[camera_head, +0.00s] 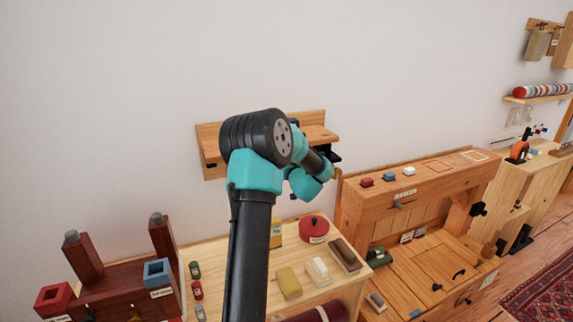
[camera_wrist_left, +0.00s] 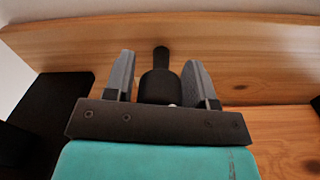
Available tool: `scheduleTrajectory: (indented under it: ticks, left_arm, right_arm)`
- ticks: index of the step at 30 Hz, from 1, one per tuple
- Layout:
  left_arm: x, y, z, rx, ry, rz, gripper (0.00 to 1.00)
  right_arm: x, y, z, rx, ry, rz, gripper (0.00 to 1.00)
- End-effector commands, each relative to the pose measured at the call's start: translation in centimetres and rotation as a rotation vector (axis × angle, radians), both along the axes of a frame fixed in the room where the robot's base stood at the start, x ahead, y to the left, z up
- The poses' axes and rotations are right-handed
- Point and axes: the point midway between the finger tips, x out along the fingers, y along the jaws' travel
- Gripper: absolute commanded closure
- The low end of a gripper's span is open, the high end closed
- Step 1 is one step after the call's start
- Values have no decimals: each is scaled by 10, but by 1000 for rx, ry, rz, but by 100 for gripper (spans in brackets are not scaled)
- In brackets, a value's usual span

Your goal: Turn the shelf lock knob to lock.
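The wooden wall shelf (camera_head: 208,140) is in the middle of the head view, partly behind my left arm. In the left wrist view its wood (camera_wrist_left: 75,45) fills the background. A black knob (camera_wrist_left: 160,85) with a narrower tip stands between the two grey fingers of my left gripper (camera_wrist_left: 160,80). The fingers are apart, with a narrow gap visible on each side of the knob, so contact does not show. In the head view my left gripper (camera_head: 330,157) is at the right part of the shelf, mostly hidden by the wrist, and the knob cannot be made out. My right gripper is not in view.
Below the shelf, a light wooden table (camera_head: 240,255) holds blocks and a red round lidded item (camera_head: 314,228). A wooden cabinet (camera_head: 420,195) stands to the right. A dark red wooden stand (camera_head: 125,275) is at the lower left. The wall above is clear.

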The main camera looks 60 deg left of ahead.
Motion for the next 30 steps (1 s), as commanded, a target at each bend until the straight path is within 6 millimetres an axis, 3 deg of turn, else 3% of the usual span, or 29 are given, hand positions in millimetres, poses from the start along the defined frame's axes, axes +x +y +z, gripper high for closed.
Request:
scheduleTrajectory:
  ticks: [11,22,30]
  left_arm:
    - [0,0,0,0,0,0,86]
    - [0,0,0,-7,-39,0,86]
    - [0,0,0,-28,-174,0,86]
  right_arm:
    - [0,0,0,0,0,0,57]
    - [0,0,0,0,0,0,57]
    - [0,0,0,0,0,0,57]
